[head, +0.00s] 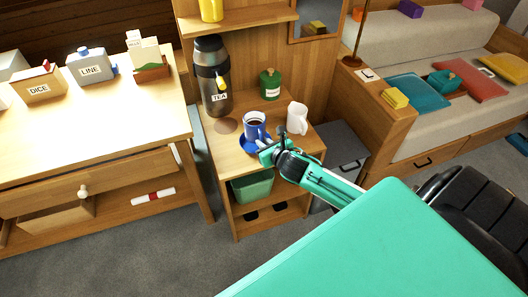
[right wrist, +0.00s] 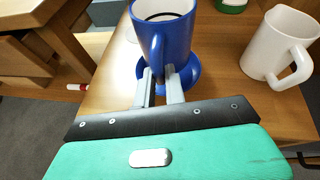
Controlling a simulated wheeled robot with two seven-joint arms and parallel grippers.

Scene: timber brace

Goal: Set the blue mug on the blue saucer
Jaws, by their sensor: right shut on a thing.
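The blue mug (head: 254,124), with a dark drink in it, is upright over the blue saucer (head: 244,145) on the small wooden cabinet. In the right wrist view the mug (right wrist: 172,35) fills the top centre, with the saucer (right wrist: 190,75) showing beneath and around it. I cannot tell whether the mug's base touches the saucer. My right gripper (head: 264,147) is at the mug's near side. In the wrist view its fingers (right wrist: 160,85) are shut on the mug's handle. My left gripper is not in view.
A white mug (head: 297,118) stands close on the right of the blue mug. A black TEA flask (head: 211,85) and a green canister (head: 270,85) stand behind. The cabinet top's front left is clear.

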